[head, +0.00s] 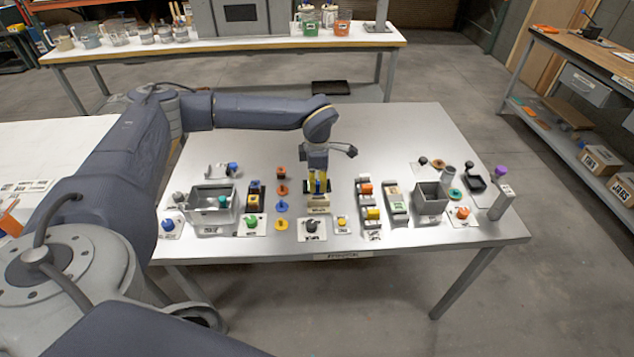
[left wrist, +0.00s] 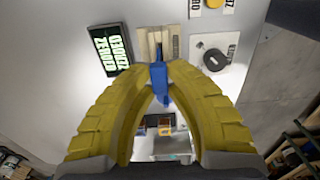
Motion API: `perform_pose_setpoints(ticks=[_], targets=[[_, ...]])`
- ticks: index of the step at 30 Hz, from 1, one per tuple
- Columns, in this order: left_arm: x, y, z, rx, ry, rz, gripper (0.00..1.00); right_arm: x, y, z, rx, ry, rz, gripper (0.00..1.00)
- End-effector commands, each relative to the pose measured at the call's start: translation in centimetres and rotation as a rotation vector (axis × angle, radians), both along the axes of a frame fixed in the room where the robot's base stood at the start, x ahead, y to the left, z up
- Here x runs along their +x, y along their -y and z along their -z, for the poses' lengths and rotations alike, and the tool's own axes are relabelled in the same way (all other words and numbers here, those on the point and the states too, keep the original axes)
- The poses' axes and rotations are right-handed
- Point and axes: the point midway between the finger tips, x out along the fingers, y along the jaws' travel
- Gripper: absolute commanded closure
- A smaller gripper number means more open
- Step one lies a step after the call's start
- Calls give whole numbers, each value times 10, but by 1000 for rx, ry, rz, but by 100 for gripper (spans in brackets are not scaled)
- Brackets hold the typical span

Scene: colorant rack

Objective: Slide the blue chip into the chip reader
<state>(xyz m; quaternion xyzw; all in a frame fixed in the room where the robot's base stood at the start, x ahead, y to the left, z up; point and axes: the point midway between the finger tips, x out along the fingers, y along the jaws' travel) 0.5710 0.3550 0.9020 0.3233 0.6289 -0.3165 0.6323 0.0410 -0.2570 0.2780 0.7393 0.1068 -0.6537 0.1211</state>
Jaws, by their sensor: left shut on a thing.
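My left gripper (head: 318,188) stands over the pale chip reader (head: 318,208) near the middle of the metal table. In the left wrist view its yellow fingers (left wrist: 160,72) are closed at their tips on the blue chip (left wrist: 160,84). The chip's far end meets the edge of the beige, slotted reader (left wrist: 150,40) in that view. I cannot tell whether the chip's tip is inside the dark slot or just above it. Parts of the chip are hidden by the fingers. My right gripper is not in view.
A black knob on a white plate (head: 311,228) and a yellow button (head: 342,224) stand in front of the reader. Colored discs (head: 282,207) lie to its left and a block rack (head: 370,213) to its right. The table's back is mostly clear.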

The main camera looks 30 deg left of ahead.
Motion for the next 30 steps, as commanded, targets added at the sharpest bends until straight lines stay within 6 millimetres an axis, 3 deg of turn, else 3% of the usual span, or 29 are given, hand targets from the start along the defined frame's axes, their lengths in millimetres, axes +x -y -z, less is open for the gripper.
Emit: perform_pose_setpoints(ticks=[30], targets=[[0, 0, 10, 0, -1, 0, 100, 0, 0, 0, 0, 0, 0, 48]])
